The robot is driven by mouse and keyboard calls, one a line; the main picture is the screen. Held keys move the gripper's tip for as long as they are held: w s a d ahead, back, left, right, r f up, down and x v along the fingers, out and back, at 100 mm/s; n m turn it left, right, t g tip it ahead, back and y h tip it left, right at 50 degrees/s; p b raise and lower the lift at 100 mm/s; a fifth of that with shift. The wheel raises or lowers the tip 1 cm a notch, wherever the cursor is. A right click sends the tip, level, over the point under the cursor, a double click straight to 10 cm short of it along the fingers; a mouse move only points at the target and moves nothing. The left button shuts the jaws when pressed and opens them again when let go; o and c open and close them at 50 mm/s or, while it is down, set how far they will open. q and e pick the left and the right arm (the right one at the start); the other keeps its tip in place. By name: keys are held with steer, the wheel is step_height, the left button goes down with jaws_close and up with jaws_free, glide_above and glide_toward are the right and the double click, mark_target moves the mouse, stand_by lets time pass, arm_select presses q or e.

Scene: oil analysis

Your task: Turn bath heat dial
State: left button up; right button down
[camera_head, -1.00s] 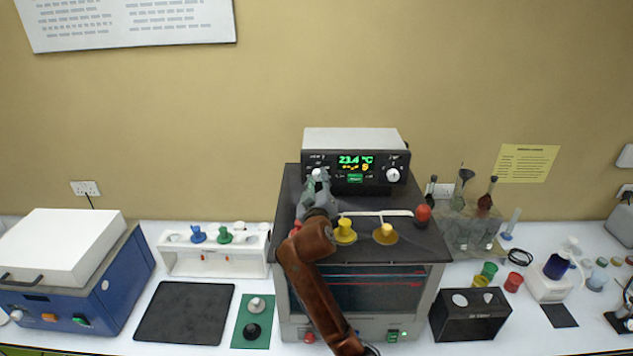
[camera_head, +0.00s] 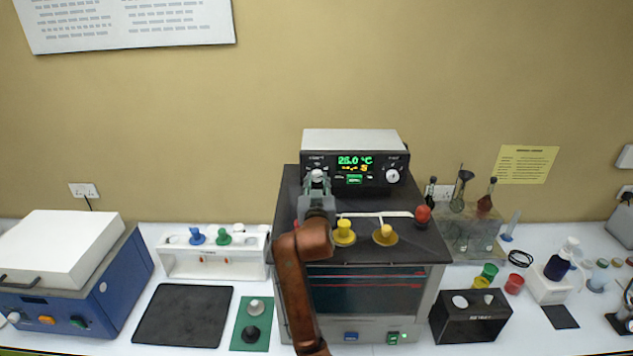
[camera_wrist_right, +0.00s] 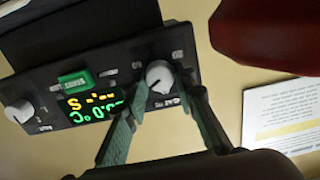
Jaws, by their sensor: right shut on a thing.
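The bath controller (camera_head: 354,139) is a white-topped box with a black front, standing at the back of the dark bath lid. Its lit display (camera_head: 355,161) reads about 25.0 °C in green. My right gripper (camera_head: 317,182) reaches the left dial (camera_head: 317,174), a pale round knob. In the right wrist view, upside down, the gripper (camera_wrist_right: 163,93) has its two green-grey fingers on either side of the dial (camera_wrist_right: 158,75), shut on it. A second pale dial (camera_head: 392,176) sits untouched on the right of the panel. My left gripper is out of view.
A white rack (camera_head: 215,262) stands left of the bath. A black block (camera_head: 470,319) stands to the right.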

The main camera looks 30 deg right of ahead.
steer(key=shift+f, duration=0.35)
steer(key=c, duration=2)
jaws_free()
steer(key=o, duration=0.4)
steer(key=shift+r, duration=0.25)
steer(key=shift+s, duration=0.1)
steer(key=v, duration=1.1)
steer(key=shift+s+a, duration=0.2)
steer(key=shift+s, duration=0.15)
